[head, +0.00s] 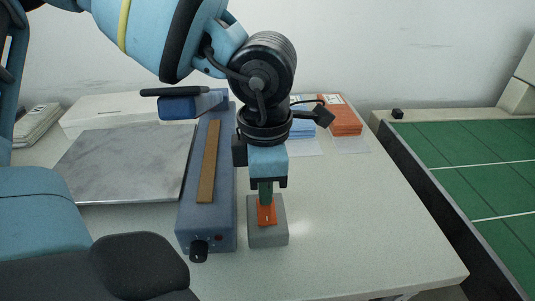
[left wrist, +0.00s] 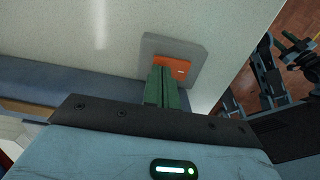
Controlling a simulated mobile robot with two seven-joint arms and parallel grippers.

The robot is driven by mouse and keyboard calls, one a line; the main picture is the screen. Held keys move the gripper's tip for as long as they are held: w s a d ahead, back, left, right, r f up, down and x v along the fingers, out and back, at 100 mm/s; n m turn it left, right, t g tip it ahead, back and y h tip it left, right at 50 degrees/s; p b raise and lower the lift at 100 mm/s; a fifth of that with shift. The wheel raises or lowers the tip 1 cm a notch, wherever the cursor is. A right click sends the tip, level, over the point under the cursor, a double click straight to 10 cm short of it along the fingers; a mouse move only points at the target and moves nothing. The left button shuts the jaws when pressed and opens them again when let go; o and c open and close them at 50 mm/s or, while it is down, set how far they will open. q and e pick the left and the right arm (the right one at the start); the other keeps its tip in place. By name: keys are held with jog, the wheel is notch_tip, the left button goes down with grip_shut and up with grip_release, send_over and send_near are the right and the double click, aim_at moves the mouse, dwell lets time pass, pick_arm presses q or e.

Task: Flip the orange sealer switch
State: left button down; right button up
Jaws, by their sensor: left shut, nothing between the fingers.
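The orange sealer switch (head: 267,217) sits on a grey switch box (head: 268,238) on the table, to the right of the long blue-grey sealer (head: 222,224). My left gripper (head: 265,203) is shut and empty, pointing down at the far part of the orange switch. In the left wrist view the green fingers (left wrist: 161,78) lie together and overlap the orange switch (left wrist: 176,65). They hide part of it, and I cannot tell whether they touch it. The grey box (left wrist: 195,52) also shows there. My right gripper is not in view.
A grey stone slab (head: 125,165) lies left of the sealer. Blue packets (head: 304,127) and orange packets (head: 342,122) are stacked at the back. The table right of the switch box is clear.

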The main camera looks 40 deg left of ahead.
pick_arm(q)
jog(key=shift+f+b, duration=0.3)
jog(key=shift+f, duration=0.05)
jog(key=shift+r+p, duration=1.8)
jog(key=shift+r, duration=1.75)
